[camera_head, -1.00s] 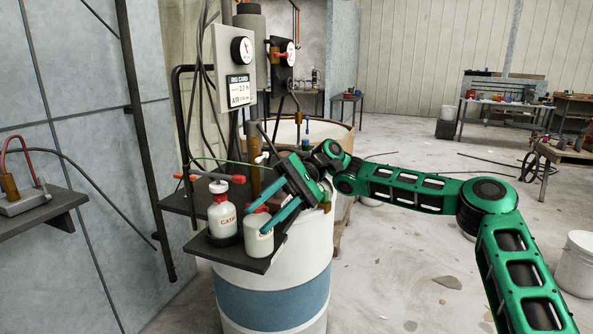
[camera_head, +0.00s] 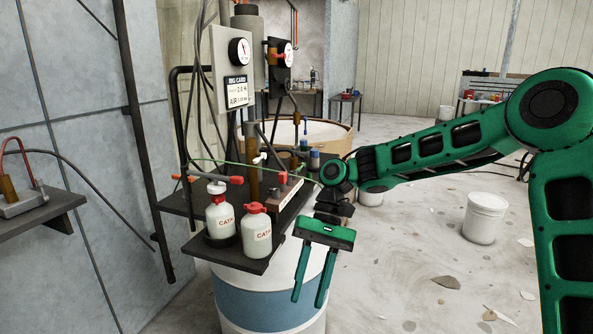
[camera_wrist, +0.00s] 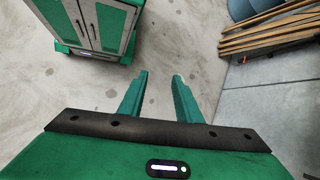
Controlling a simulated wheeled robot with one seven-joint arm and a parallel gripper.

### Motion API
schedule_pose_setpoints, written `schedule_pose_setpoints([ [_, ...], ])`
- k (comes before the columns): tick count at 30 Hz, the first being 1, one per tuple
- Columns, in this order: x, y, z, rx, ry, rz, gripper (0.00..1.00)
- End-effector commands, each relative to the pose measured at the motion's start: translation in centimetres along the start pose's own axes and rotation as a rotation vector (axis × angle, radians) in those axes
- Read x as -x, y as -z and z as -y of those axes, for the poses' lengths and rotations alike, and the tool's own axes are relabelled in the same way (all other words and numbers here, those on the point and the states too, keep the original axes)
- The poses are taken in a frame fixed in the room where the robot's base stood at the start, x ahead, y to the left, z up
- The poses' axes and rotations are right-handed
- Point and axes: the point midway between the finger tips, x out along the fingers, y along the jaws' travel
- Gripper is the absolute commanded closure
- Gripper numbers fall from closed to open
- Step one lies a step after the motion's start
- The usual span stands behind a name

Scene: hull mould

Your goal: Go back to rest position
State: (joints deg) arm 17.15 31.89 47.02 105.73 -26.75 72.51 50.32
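My gripper (camera_head: 311,299) hangs with its fingers pointing down, in front of the right side of the white and blue drum (camera_head: 262,303). Its two fingers are apart with nothing between them. The wrist view shows the same open fingers (camera_wrist: 158,85) over bare floor. Two white bottles labelled CATA stand on the dark shelf by the drum: one (camera_head: 220,216) at left in a dark ring, and one with a red cap (camera_head: 257,236) at right. The gripper is to the right of both bottles, apart from them.
A panel with gauges (camera_head: 233,65) and hoses rises behind the shelf (camera_head: 262,262). A wall shelf (camera_head: 40,217) is at left. A white bucket (camera_head: 485,218) stands on the floor at right. Wooden planks (camera_wrist: 268,33) lie at upper right in the wrist view. Floor between is open.

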Motion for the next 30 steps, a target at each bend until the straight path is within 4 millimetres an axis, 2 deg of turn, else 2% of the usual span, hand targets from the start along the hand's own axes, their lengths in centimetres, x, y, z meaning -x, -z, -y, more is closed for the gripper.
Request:
schedule_pose_setpoints([
  [1, 0.1, -0.2, -1.7, -0.033, -0.029, -0.034, 0.69],
  [8, 1.4, -1.7, -9.8, -0.162, -0.121, -0.170, 0.69],
  [14, 3.1, -4.8, -16.8, -0.272, -0.172, -0.288, 0.69],
  [18, 4.1, -7.8, -21.4, -0.348, -0.191, -0.370, 0.69],
  [23, 4.5, -12.1, -26.2, -0.427, -0.197, -0.458, 0.69],
  [30, 3.1, -19.0, -32.3, -0.530, -0.172, -0.577, 0.69],
])
